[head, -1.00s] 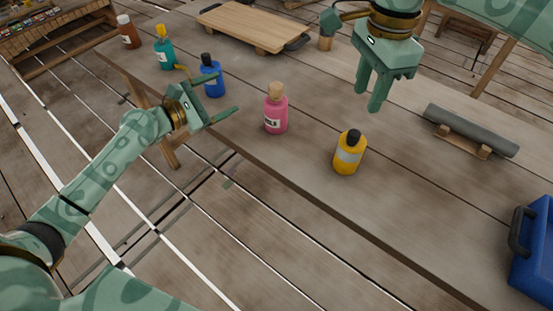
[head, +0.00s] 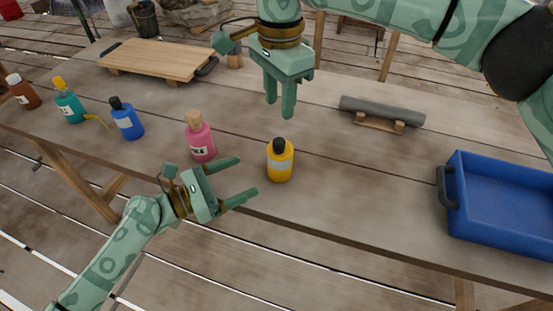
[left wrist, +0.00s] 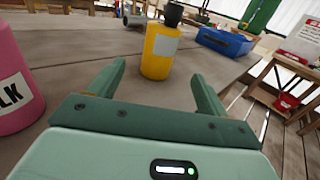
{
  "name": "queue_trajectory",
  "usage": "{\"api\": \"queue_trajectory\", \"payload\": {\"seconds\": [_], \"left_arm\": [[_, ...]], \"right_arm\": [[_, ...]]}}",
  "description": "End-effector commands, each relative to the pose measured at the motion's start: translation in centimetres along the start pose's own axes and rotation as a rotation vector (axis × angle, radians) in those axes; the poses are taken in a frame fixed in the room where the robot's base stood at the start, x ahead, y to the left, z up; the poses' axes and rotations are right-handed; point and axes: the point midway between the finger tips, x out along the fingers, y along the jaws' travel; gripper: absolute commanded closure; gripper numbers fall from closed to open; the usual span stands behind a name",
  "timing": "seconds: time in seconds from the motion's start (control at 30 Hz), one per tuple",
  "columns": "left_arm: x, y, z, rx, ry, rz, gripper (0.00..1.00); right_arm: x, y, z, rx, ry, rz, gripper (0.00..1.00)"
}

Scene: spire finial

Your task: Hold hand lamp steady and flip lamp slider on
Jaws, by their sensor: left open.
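A dark grey cylinder (head: 382,110), apparently the hand lamp, lies on a small wooden cradle (head: 378,124) toward the right of the table; no slider can be made out on it. My left gripper (head: 248,177) is open and empty at the table's front edge, pointing right toward a yellow bottle (head: 279,160). In the left wrist view, the yellow bottle (left wrist: 157,52) stands ahead, between the open fingers (left wrist: 158,75) but beyond their tips. My right gripper (head: 279,107) points down over the table, fingers apart and empty, left of the grey cylinder.
A pink bottle (head: 201,143) stands close to my left gripper. Blue (head: 127,121), teal (head: 70,107) and brown (head: 24,92) bottles stand farther left. A wooden board (head: 160,59) lies behind. A blue tray (head: 459,190) is at the right. Table around the cradle is clear.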

Motion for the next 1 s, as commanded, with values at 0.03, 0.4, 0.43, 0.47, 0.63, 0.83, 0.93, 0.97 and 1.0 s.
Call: {"api": "queue_trajectory", "payload": {"seconds": [0.03,0.4,0.43,0.47,0.63,0.83,0.93,0.97,1.0], "left_arm": [[1.3,0.0,0.1,0.001,-0.004,0.000,0.23],[9.0,0.0,0.1,0.000,-0.002,0.001,0.23],[9.4,0.1,0.1,0.000,-0.001,0.001,0.23],[9.8,0.1,0.1,0.000,-0.001,0.001,0.23],[10.9,0.0,0.0,0.001,0.000,0.001,0.23],[11.1,0.0,0.0,0.001,0.001,0.001,0.23],[11.0,0.0,0.0,0.001,0.000,0.001,0.28],[11.0,0.0,0.0,0.001,0.000,0.001,0.36],[11.0,0.0,0.0,0.000,0.000,0.001,0.48]], "right_arm": [[0.0,0.0,0.0,0.000,0.000,0.000,0.64],[0.0,0.0,0.0,0.000,0.000,0.000,0.64],[0.0,0.0,0.0,0.000,0.000,0.000,0.64],[0.0,0.0,0.0,0.000,0.000,0.000,0.64],[0.0,0.0,0.0,0.000,0.000,0.000,0.64],[0.0,0.0,0.0,0.000,0.000,0.000,0.64],[0.0,0.0,0.0,0.000,0.000,0.000,0.64],[0.0,0.0,0.0,0.000,0.000,0.000,0.64],[0.0,0.0,0.0,0.000,0.000,0.000,0.64]]}}
